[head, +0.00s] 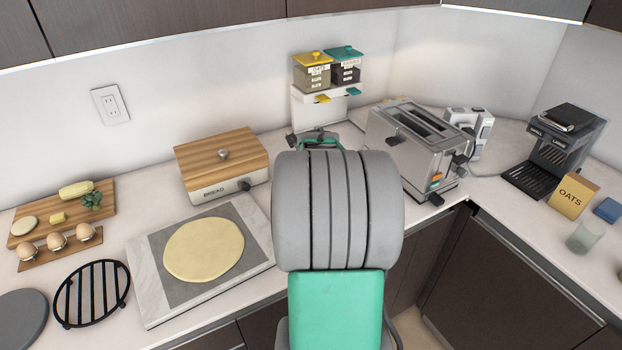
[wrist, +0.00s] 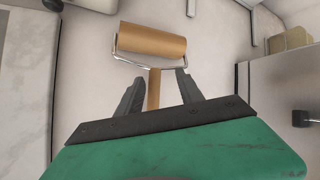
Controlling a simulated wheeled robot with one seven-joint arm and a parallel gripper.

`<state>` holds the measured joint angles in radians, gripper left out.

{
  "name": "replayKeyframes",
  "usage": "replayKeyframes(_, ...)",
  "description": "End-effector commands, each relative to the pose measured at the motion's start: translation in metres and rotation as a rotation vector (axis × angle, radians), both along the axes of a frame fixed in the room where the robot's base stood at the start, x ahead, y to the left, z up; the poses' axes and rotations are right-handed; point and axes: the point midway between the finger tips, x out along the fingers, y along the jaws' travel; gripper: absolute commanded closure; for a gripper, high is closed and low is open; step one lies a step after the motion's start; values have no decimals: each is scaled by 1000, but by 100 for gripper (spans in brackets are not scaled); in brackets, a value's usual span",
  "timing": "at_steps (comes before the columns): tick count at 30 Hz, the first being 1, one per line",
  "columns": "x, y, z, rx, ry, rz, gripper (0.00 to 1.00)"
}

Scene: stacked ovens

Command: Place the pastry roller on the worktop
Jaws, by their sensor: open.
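The pastry roller (wrist: 152,40) has a light-brown cylinder, a metal wire frame and a tan handle. In the wrist view it appears to lie on the pale worktop (wrist: 88,60), with its cylinder beyond my fingertips. My gripper (wrist: 160,76) is open, with one dark finger on each side of the handle. Gaps show between the fingers and the handle, and I see no grip on it. In the head view my grey and green arm hides the roller and the fingers. The worktop also shows in the head view (head: 145,190).
A toaster (head: 410,150) stands right of my arm. A wooden-lidded bread box (head: 222,165) and a pastry board (head: 160,295) with flat dough are on the left. A shelf with two canisters (head: 325,72) is behind. A coffee machine (head: 555,145) stands far right.

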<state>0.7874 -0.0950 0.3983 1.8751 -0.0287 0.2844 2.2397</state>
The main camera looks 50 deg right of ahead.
Motion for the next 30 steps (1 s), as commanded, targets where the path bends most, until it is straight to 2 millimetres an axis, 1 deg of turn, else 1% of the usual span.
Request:
replayKeyframes(5, 0, 0, 21, -3, -2, 0, 56)
replayKeyframes(8, -12, 11, 36, -6, -6, 0, 56)
replayKeyframes(12, -31, 28, 66, -6, -6, 0, 56)
replayKeyframes(15, -42, 39, 85, -5, -6, 0, 56)
replayKeyframes(18, -50, 46, 98, -4, -5, 0, 56)
replayKeyframes(21, -54, 50, 105, -3, -2, 0, 56)
replayKeyframes(25, -54, 56, 105, -8, 11, 26, 56)
replayKeyframes(26, -52, 61, 104, -17, 26, 58, 56)
replayKeyframes(28, -45, 84, 101, -64, 90, 204, 56)
replayKeyframes(29, -41, 99, 98, -94, 132, 299, 56)
replayKeyframes(30, -36, 123, 93, -144, 194, 451, 56)
